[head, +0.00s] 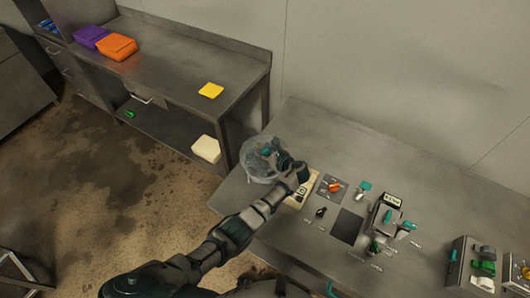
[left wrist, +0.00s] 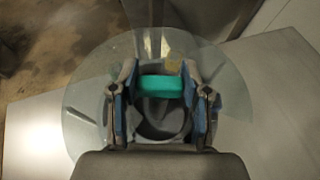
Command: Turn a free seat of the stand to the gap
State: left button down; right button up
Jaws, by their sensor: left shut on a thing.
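The stand (head: 251,164) is at the left end of the right-hand table, inside what looks like a clear round shield. The shield also shows in the left wrist view as a wide clear disc (left wrist: 82,95). My left gripper (head: 276,156) reaches over it, shut on a teal piece (left wrist: 160,87). In the left wrist view the teal piece lies across between both fingers, with a dark grey rounded part below it. The seats and the gap cannot be made out. My right gripper is not in view.
On the same table are a pale sheet (head: 299,194), a grey mat with an orange item (head: 334,187), a dark mat (head: 347,227), and a grey fixture with teal parts (head: 390,222). A side bench (head: 170,75) stands left, with floor between.

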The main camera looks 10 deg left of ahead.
pick_arm(q)
jog(key=shift+w+d+r+n, duration=0.1)
jog(key=shift+n, duration=0.2)
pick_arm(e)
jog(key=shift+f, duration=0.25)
pick_arm(q)
jog(key=shift+y, duration=0.3)
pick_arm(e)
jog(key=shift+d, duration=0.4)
pick_arm(q)
jog(key=c, duration=0.7)
grip_release()
jog(key=shift+o, duration=0.9)
jog(key=v, duration=0.7)
jog(key=shift+d, duration=0.35)
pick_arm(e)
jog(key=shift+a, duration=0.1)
pick_arm(q)
jog(key=shift+r, duration=0.1)
jog(key=shift+g, duration=0.3)
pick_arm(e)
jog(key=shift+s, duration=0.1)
